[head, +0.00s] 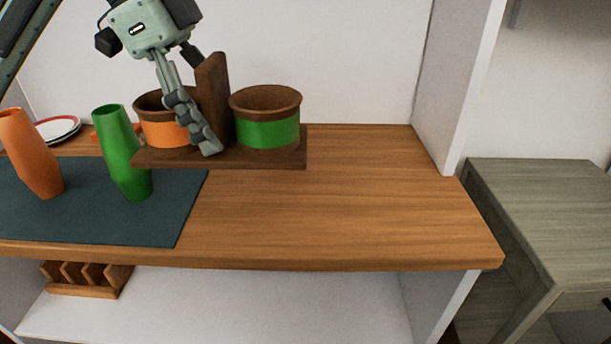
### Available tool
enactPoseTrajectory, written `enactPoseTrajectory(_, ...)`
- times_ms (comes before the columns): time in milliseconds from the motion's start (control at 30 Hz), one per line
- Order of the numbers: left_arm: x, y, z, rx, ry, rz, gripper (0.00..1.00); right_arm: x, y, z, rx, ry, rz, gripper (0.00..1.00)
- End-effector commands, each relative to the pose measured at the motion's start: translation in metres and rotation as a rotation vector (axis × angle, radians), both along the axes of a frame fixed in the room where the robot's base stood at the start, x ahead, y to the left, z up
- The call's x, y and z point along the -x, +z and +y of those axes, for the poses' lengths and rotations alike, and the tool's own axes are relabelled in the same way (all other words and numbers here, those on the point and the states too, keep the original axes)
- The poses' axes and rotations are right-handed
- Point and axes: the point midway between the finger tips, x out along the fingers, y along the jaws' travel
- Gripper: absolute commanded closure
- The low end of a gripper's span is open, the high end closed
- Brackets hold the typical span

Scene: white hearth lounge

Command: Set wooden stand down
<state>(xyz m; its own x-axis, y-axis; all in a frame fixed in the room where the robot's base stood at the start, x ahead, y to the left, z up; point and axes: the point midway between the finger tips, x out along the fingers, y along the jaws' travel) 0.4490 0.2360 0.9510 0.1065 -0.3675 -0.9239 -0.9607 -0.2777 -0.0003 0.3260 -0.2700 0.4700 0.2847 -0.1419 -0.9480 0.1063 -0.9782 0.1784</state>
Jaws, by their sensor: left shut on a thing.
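The wooden stand (288,157) is dark brown, with a flat base and an upright middle board (214,95). A brown pot with an orange band (164,128) sits on its left half and a brown pot with a green band (267,129) on its right half. My left gripper (207,141) comes down from above and is shut on the stand, its fingers in front of the middle board. The stand looks level, over the back of the wooden counter (340,205); I cannot tell whether its base touches the top. My right gripper is out of view.
A dark teal mat (90,222) lies on the counter's left, with an orange vase (32,155) and a green vase (122,155). A plate (58,128) is behind. The counter's right half is bare, ending near a white upright panel (455,85).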

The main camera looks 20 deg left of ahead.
Motion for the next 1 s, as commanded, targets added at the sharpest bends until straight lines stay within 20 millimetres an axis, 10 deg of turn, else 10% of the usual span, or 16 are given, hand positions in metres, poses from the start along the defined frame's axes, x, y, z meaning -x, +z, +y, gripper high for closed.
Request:
enactPoseTrajectory(433,-0.047,-0.056,-0.082,0.003,-0.004,0.001,0.72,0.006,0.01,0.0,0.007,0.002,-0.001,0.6)
enactPoseTrajectory(1000,-0.053,-0.104,-0.092,0.002,-0.001,-0.001,0.72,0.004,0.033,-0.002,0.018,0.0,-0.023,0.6)
